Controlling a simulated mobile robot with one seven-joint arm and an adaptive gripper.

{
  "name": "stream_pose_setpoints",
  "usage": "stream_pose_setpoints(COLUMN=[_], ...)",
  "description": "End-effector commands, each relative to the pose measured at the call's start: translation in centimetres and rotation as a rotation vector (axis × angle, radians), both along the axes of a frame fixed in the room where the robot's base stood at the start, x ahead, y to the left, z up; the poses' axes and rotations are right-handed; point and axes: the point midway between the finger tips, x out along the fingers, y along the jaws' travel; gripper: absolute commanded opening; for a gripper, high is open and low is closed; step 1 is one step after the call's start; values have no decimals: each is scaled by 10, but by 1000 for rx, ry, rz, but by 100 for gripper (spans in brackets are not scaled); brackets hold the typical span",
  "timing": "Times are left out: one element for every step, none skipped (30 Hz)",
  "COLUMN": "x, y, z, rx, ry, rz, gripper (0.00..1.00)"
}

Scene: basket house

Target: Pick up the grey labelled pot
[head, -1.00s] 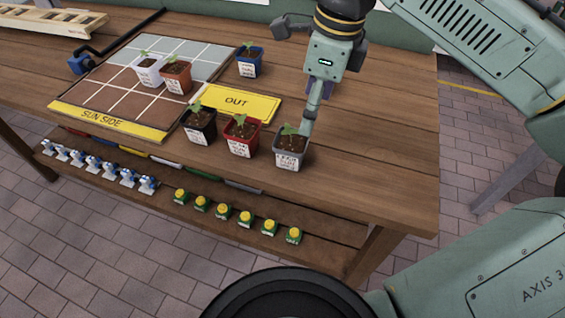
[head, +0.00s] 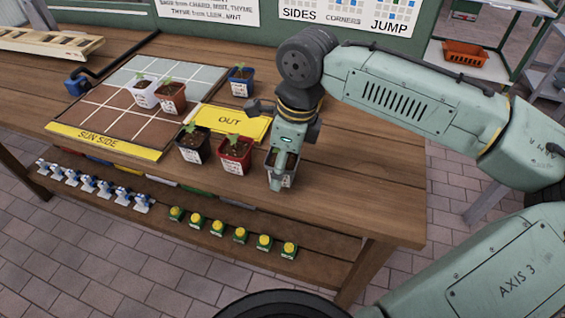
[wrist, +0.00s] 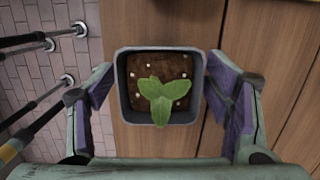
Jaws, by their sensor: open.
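The grey labelled pot (head: 288,180) stands on the wooden table near its front edge, to the right of the red pot (head: 234,156). My gripper (head: 281,170) is over it and hides much of it and its plant. In the wrist view the grey pot (wrist: 122,95) is seen from above, with dark soil, white specks and a green seedling. My gripper (wrist: 165,95) is open there, one purple-padded finger on each side of the pot. A narrow gap shows at the left finger; the right finger is close to the rim. The pot's label is mostly hidden.
A black pot (head: 193,146) stands left of the red one. The yellow OUT sign (head: 232,124) lies behind them. White (head: 143,95), brown-orange (head: 171,100) and blue (head: 240,84) pots stand farther back. The table (head: 370,185) is clear to the right.

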Motion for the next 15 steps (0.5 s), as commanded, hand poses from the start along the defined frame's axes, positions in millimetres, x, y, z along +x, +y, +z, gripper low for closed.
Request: stream_pose_setpoints(x=[0, 0, 0, 0, 0, 0, 0, 0, 0, 0, 0, 0, 0, 0, 0], y=[1, 1, 2, 2, 2, 2, 2, 2, 2, 2, 2, 2, 2, 2, 2], z=[-5, -7, -9, -10, -10, -11, -10, -10, -10, -10, -10, -10, -10, -10, -10], rx=[0, 1, 1, 1, 1, 1, 1, 1, 1, 1, 1, 1, 1, 1, 1], ry=[0, 1, 1, 1, 0, 0, 0, 0, 0, 0, 0, 0, 0, 0, 0], rz=[1, 1, 1, 1, 1, 1, 1, 1, 1, 1, 1, 1, 1, 1, 1], gripper=[72, 72, 72, 72, 72, 72, 72, 72, 72, 72, 70, 67, 65, 63, 60])
